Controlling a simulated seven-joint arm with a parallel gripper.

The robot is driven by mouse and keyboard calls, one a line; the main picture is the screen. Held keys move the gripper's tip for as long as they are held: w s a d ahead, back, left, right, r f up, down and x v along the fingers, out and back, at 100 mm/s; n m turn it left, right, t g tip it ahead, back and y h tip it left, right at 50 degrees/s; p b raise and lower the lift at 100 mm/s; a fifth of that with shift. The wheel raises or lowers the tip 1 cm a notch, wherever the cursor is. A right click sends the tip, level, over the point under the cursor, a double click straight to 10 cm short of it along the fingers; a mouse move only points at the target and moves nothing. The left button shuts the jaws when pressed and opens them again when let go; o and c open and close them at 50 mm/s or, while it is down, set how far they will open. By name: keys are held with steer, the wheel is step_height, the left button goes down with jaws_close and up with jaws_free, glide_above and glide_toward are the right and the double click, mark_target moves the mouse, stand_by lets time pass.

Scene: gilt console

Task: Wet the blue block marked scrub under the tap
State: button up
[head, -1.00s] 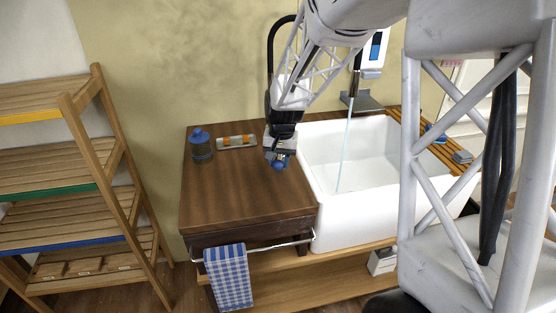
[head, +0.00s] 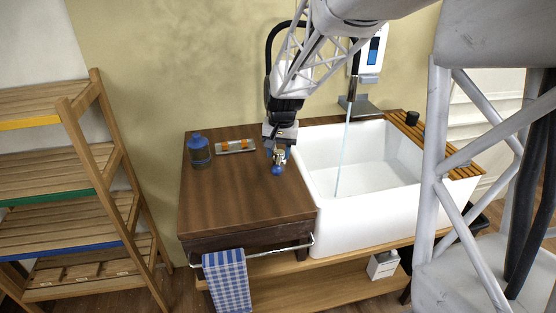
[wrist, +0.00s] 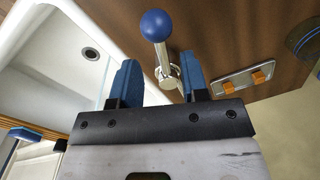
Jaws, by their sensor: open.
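A lever with a blue ball knob (head: 276,171) and a metal stem stands on the wooden counter; the knob is also in the wrist view (wrist: 157,25). My gripper (head: 279,152) is open just above and behind the knob. In the wrist view its blue fingers (wrist: 160,82) are apart, with the lever's stem and base showing between and beyond them. A thin stream of water (head: 343,155) runs from the tap into the white sink (head: 330,215).
A blue-capped bottle (head: 199,150) and a metal plate with orange pieces (head: 236,147) stand on the counter (head: 225,195). A checked towel (head: 227,280) hangs in front.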

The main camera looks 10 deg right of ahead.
steer(key=shift+r, duration=1.4)
steer(key=shift+s, duration=0.1)
steer(key=shift+s+d+r, duration=0.1)
steer(key=shift+s+r, duration=0.2)
steer(key=shift+s, duration=0.15)
steer(key=s+r+n+t, duration=0.1)
steer(key=s+r, duration=0.1)
steer(key=s, duration=1.5)
steer(key=s+d+r+n+t+h, duration=0.1)
steer(key=s+r+n, duration=0.1)
steer(key=s, duration=1.5)
steer(key=shift+s+r, duration=0.15)
steer(key=shift+r, duration=0.15)
steer(key=shift+d, duration=0.1)
steer(key=o, duration=1)
